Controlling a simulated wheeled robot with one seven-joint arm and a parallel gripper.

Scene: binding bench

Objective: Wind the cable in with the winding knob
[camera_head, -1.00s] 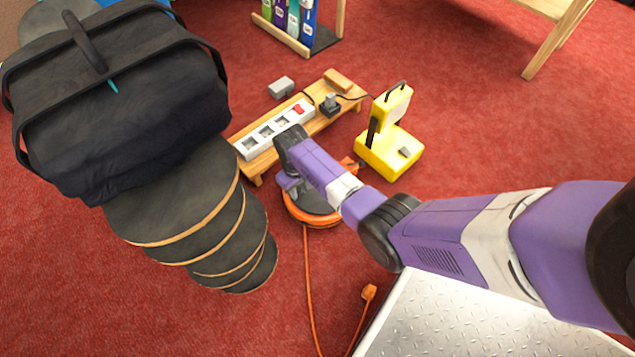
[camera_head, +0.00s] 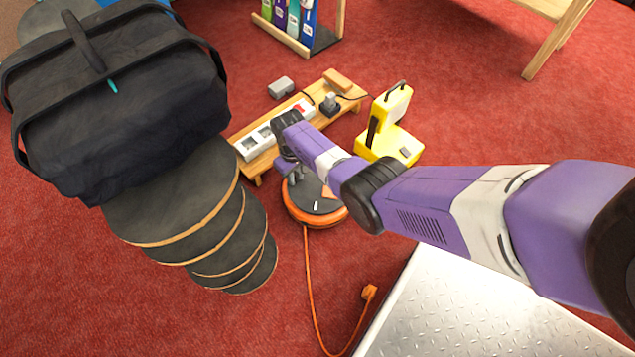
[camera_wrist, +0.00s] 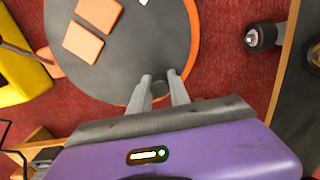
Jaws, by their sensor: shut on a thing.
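The cable reel (camera_head: 322,207) lies flat on the red carpet in front of the wooden stand, a dark disc with an orange rim. In the wrist view the reel's top (camera_wrist: 115,60) shows orange patches. The grey winding knob (camera_wrist: 160,88) is near the disc's edge, between my fingers. My gripper (camera_wrist: 162,86) is shut on it; in the head view my wrist hides the knob.
The wooden stand (camera_head: 262,163) behind the reel carries a white power strip (camera_head: 250,146). A yellow device (camera_head: 390,148) stands right of it. A black bag (camera_head: 115,100) and stacked dark discs (camera_head: 225,225) are left. A metal plate (camera_head: 470,310) is at lower right.

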